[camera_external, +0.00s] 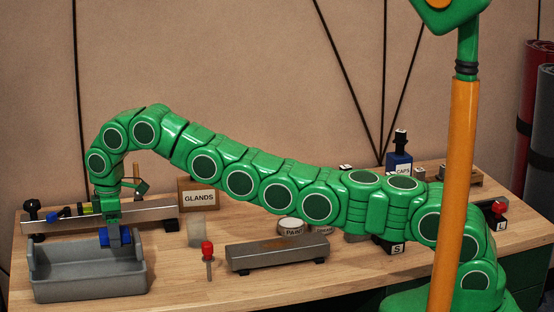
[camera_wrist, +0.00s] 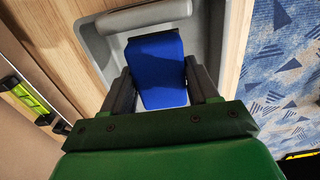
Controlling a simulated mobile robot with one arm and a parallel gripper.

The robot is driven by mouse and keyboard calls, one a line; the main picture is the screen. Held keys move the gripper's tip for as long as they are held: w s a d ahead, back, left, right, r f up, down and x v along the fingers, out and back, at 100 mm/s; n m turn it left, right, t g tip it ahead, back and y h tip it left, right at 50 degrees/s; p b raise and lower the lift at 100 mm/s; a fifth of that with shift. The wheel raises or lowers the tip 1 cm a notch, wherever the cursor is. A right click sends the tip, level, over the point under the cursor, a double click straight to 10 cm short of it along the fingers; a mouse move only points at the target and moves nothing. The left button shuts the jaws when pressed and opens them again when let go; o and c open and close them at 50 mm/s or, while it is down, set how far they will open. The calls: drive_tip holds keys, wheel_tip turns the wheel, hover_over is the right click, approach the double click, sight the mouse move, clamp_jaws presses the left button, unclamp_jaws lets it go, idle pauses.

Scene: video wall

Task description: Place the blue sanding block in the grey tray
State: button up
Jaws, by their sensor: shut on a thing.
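The grey tray (camera_external: 88,281) stands at the left front of the wooden table. My gripper (camera_external: 116,238) points down over the right back part of the tray. It is shut on the blue sanding block (camera_external: 104,237). In the wrist view the block (camera_wrist: 158,68) sits between the two dark fingers of my gripper (camera_wrist: 160,90). The grey tray (camera_wrist: 219,45) shows around and beneath it in that view. The fingers hide the block's sides. I cannot tell whether the block touches the tray floor.
A long metal rail (camera_external: 150,214) with a yellow-green level lies behind the tray. A red-handled tool (camera_external: 208,252), a translucent cup (camera_external: 195,233) and a grey metal bar (camera_external: 277,252) stand to the right. A box marked GLANDS (camera_external: 199,195) is behind. The tray's left part looks empty.

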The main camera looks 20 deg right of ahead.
drive_tip(key=shift+w+d+f, duration=0.1)
drive_tip(key=shift+w+f, duration=0.15)
drive_tip(key=shift+f, duration=0.65)
idle(0.3)
drive_tip(key=shift+f, duration=4.05)
drive_tip(key=shift+f, duration=0.1)
drive_tip(key=o, duration=1.1)
drive_tip(key=shift+r, duration=3.9)
